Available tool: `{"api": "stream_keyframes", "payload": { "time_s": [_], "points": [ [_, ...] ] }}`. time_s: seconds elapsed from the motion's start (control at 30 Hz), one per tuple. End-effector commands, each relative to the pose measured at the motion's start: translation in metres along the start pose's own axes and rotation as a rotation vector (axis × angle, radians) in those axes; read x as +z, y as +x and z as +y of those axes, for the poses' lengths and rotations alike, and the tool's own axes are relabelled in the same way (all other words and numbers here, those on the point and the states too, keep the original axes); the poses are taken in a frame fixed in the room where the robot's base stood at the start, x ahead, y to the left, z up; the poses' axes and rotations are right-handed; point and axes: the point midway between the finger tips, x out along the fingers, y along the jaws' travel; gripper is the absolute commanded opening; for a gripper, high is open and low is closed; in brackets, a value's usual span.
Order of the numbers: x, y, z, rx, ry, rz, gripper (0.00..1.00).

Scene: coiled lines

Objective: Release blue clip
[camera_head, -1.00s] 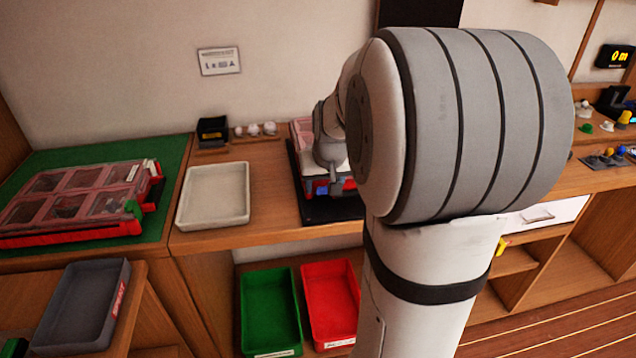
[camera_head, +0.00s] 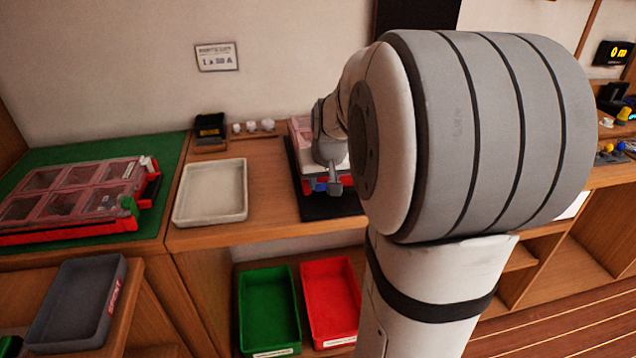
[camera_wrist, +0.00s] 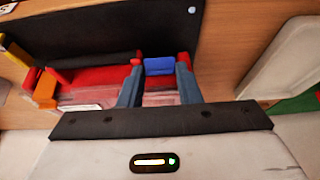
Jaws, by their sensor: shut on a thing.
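The blue clip (camera_wrist: 158,66) sits at the edge of a red-framed case (camera_wrist: 90,76) with a clear pinkish lid, in the wrist view. My gripper (camera_wrist: 159,76) has one finger on each side of the clip and is shut on it. The case lies on a black mat (camera_head: 326,209) on the bench. In the head view my own arm hides much of the case, and the clip cannot be made out clearly there.
An orange part (camera_wrist: 45,90) and a yellow part (camera_wrist: 16,52) are at the case's left in the wrist view. A pale empty tray (camera_head: 211,216) stands left of the mat. Another red case (camera_head: 70,238) lies on a green mat. Green (camera_head: 268,310) and red (camera_head: 331,303) bins are below.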

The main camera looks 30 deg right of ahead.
Motion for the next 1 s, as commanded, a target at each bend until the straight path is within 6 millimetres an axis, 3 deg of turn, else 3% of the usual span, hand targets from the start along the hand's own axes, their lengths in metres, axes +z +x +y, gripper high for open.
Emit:
{"api": "stream_keyframes", "payload": {
  "time_s": [0.5, 0.53, 0.8, 1.0],
  "points": [
    [0.0068, 0.0019, -0.0001, -0.001, 0.000, 0.086, 0.08],
    [0.0068, 0.0019, -0.0001, -0.001, 0.000, 0.086, 0.32],
    [0.0065, 0.0018, 0.0003, 0.000, 0.001, 0.086, 0.53],
    [0.0062, 0.0014, 0.0006, 0.000, 0.001, 0.087, 0.53]
  ]
}}
